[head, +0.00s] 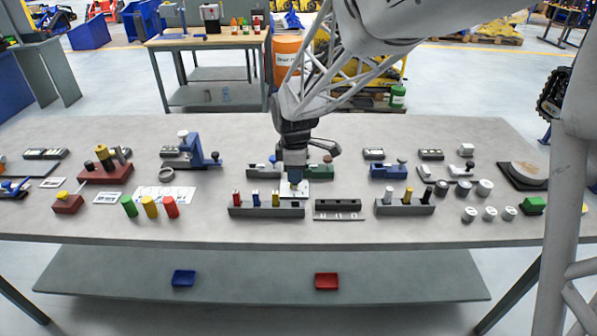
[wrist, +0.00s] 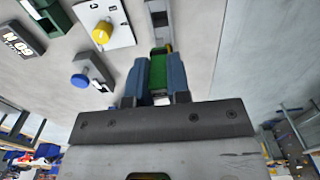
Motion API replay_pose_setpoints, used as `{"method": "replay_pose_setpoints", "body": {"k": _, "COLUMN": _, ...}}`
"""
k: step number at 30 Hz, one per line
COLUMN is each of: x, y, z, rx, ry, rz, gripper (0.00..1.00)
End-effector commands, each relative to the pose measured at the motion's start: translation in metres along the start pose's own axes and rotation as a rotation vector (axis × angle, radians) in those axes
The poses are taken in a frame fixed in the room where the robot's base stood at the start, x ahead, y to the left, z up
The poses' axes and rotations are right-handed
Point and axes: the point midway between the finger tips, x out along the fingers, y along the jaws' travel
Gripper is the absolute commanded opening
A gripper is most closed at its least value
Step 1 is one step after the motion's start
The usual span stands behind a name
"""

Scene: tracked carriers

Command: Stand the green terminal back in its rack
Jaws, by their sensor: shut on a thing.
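My gripper (wrist: 158,75) has its two blue fingers shut on a green piece, the green terminal (wrist: 160,60), in the wrist view. Its lower part is hidden behind the fingers and palm. In the head view my gripper (head: 293,170) is over the middle of the table, and I cannot make out the terminal there. A grey rack (head: 265,212) stands nearer the front edge, just left of and in front of the gripper. It bears upright red, blue and yellow pieces, and its right end looks bare. I cannot tell for sure which rack is the terminal's.
A white plate with a yellow knob (wrist: 101,33) lies close to my gripper. A dark empty rack (head: 338,205) and another grey rack (head: 404,210) with upright pieces stand to the right. Carriers (head: 388,171) line the back. The table's front strip (head: 300,232) is clear.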

Motion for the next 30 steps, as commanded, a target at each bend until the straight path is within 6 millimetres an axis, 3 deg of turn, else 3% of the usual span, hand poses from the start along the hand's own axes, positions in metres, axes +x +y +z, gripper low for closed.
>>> {"method": "replay_pose_setpoints", "body": {"k": 11, "x": 0.004, "y": 0.000, "z": 0.000, "rx": 0.000, "ry": 0.000, "rz": 0.000, "gripper": 0.00}}
{"method": "replay_pose_setpoints", "body": {"k": 30, "x": 0.036, "y": 0.000, "z": 0.000, "rx": 0.000, "ry": 0.000, "rz": 0.000, "gripper": 0.00}}
